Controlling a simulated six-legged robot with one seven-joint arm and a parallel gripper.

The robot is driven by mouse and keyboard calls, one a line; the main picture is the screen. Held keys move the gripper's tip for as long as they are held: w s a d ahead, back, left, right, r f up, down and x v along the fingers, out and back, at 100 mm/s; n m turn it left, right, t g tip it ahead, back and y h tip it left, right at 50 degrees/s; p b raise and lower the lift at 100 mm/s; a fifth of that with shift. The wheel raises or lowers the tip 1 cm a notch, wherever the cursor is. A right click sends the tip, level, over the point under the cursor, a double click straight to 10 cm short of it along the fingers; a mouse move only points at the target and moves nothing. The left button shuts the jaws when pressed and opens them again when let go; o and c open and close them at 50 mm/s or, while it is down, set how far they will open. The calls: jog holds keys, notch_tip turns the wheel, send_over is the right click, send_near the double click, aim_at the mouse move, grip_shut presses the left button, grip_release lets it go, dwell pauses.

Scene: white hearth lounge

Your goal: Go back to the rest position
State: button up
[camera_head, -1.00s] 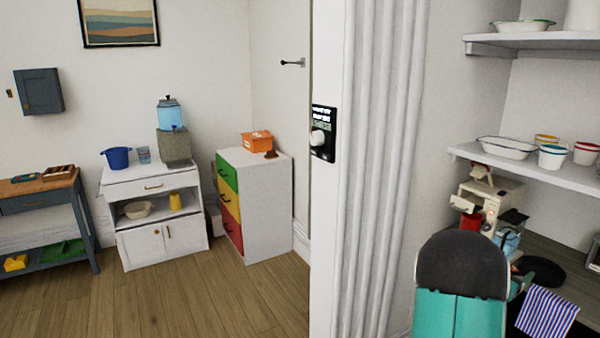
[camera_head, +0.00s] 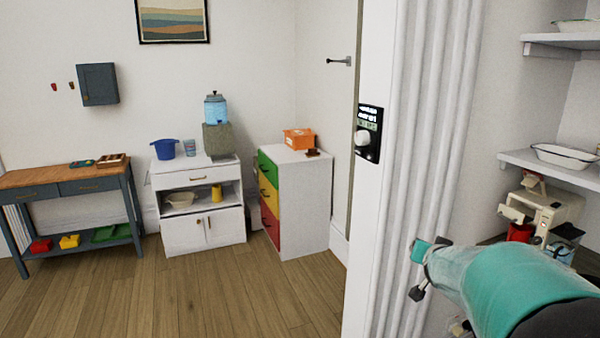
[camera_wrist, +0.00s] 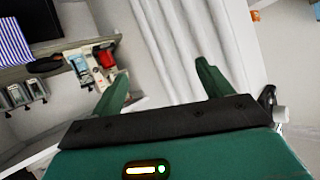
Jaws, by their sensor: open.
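My gripper (camera_wrist: 160,82) is open in the wrist view. Its two green fingers stand wide apart with nothing between them, and a white fluted surface lies behind them. In the head view my teal arm reaches in from the lower right, in front of the white fluted door trim (camera_head: 420,130). I cannot make out the fingertips clearly there.
A wall panel with a knob (camera_head: 368,132) is on the trim. At right, a shelf (camera_head: 550,172) and a coffee machine (camera_head: 545,208) are near my arm. A coloured drawer unit (camera_head: 310,205), white cabinet (camera_head: 200,232) and blue-grey table (camera_head: 95,187) stand beyond open wooden floor (camera_head: 200,295).

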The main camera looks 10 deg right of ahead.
jog(key=s+a+r+n+g+y, duration=0.1)
jog(key=s+a+n+y, duration=0.25)
jog(key=a, duration=0.75)
jog(key=s+a+r+n+y, duration=0.15)
jog(key=s+a, duration=0.25)
jog(key=a, duration=0.6)
jog(key=s+a+f+n+g+y, duration=0.1)
jog(key=s+a+n+g, duration=0.1)
jog(key=s+a, duration=0.3)
jog(key=s+a+f+n+g+y, duration=0.1)
jog(key=s+a, duration=0.4)
jog(key=s, duration=0.5)
jog(key=shift+s+f+n+g, duration=0.15)
jog(key=shift+f+n+g, duration=0.25)
jog(key=shift+f+n, duration=0.25)
jog(key=shift+c, duration=0.5)
